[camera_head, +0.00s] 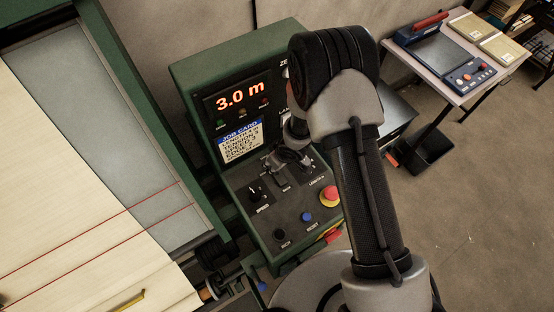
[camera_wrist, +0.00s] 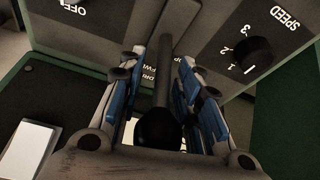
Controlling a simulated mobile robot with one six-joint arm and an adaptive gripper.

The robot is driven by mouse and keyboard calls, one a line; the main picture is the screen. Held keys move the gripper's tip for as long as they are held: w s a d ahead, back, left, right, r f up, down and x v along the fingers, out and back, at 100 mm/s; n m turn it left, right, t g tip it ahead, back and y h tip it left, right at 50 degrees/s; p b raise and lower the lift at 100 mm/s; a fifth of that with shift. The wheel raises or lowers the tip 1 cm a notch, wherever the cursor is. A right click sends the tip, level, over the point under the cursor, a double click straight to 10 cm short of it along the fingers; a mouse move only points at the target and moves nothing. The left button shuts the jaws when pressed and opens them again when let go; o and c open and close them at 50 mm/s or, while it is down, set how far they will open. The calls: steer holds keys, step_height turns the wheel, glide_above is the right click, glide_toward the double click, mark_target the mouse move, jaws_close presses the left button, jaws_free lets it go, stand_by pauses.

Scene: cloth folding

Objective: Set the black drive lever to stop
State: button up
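The black drive lever (camera_wrist: 163,75) stands in the middle of the wrist view, with a round dark knob at its near end. My gripper (camera_wrist: 172,60) straddles it, a blue-padded finger on each side. Gaps show beside the knob, and the fingers look open around it; contact farther down the shaft is unclear. In the head view my gripper (camera_head: 288,160) is over the green control console (camera_head: 190,72), and the lever is mostly hidden. A partly covered label beside the lever reads "FWD"; its stop mark is not readable.
The speed knob (camera_wrist: 253,52) sits beside the lever. The red emergency button (camera_head: 330,195) and blue reset button (camera_head: 307,217) are near my arm. The display (camera_head: 241,95) reads 3.0 m above a job card (camera_head: 240,140). Cream cloth (camera_head: 75,220) lies on the machine bed at left.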

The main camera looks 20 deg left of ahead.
steer(key=v, duration=1.1)
steer(key=shift+d+r, duration=0.2)
steer(key=w+d+r+m+t+h+b, duration=0.25)
steer(key=w+d+r+b, duration=0.35)
steer(key=d, duration=0.3)
steer(key=s+d+r+m+t+h+b, duration=0.25)
steer(key=d+r+m+b, duration=0.35)
steer(key=d, duration=0.5)
steer(key=s+d+f+m+g+y+b, duration=0.1)
steer(key=s+d+f+b, duration=0.1)
steer(key=s+b, duration=0.4)
steer(key=s+d+f+m+g+b, duration=0.1)
steer(key=s+b, duration=0.4)
steer(key=s, duration=0.9)
steer(key=shift+s+d+f+m+y+b, duration=0.35)
steer(key=shift+d+m+y+b, duration=0.05)
steer(key=shift+d+m, duration=0.35)
